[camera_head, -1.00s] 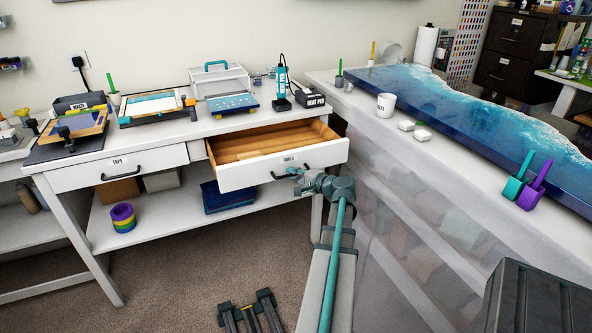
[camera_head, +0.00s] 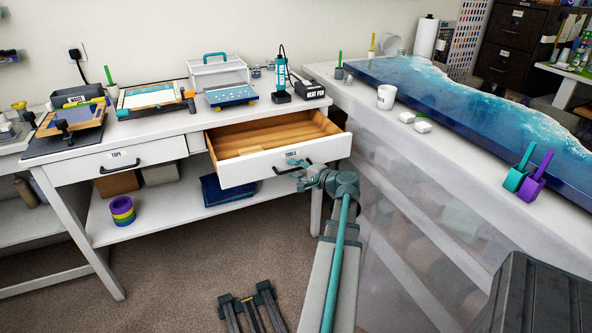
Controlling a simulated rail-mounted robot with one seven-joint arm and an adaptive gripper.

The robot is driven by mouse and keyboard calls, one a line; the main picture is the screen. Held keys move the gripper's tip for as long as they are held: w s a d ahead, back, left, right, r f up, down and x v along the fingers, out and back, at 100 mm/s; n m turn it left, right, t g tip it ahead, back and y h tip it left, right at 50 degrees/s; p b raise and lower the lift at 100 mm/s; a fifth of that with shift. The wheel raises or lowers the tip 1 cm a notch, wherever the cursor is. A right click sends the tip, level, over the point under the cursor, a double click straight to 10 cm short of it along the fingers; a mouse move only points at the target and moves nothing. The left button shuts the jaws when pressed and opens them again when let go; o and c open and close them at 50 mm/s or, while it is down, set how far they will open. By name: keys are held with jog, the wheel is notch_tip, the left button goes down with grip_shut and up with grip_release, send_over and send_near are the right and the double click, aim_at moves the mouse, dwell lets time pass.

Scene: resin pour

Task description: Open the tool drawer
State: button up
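The tool drawer (camera_head: 240,172), white with a wooden inside and a label on its front, stands pulled well out of the right half of the white bench. A pale flat piece lies inside it. Its dark handle (camera_head: 284,170) is on the front. My gripper (camera_head: 297,172) is at the handle, at the right part of the drawer front. The fingers are small here and partly hidden by my wrist, so I cannot tell whether they are closed around the handle.
The tape drawer (camera_head: 122,160) to the left is shut. A blue resin table (camera_head: 450,98) with cups and a white mug (camera_head: 386,97) stands at the right, above translucent sheeting (camera_head: 400,220). A striped tape stack (camera_head: 122,211) sits on the lower shelf.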

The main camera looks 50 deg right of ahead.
jog(key=shift+s, duration=0.15)
jog(key=v, duration=1.1)
jog(key=shift+s, duration=0.35)
jog(key=a+f+n+g+y, duration=0.1)
jog(key=a+f+g, duration=0.2)
jog(key=f, duration=0.4)
jog(key=a+f+n+g+y, duration=0.1)
jog(key=a+f+n+g, duration=0.15)
jog(key=f, duration=0.45)
jog(key=w+a+f+n+g+y+p, duration=0.1)
jog(key=a+f+n+g+y+p, duration=0.2)
jog(key=a+f, duration=0.7)
jog(key=w+a+f+n+g+p, duration=0.15)
jog(key=a+f+g, duration=0.25)
jog(key=a+f, duration=0.55)
jog(key=s+a+f+n+g+h+p, duration=0.1)
jog(key=s+a+f+n+g+p, duration=0.1)
jog(key=s+a+n+g, duration=0.3)
jog(key=s+a+f+n+g+h+p, duration=0.2)
jog(key=s+a+n, duration=0.5)
jog(key=a, duration=1.7)
jog(key=s+f+g+p, duration=0.1)
jog(key=s+f+g, duration=0.1)
jog(key=s, duration=0.3)
jog(key=shift+s+a+g+p, duration=0.35)
jog(key=shift+a+g, duration=0.05)
jog(key=shift+g, duration=0.05)
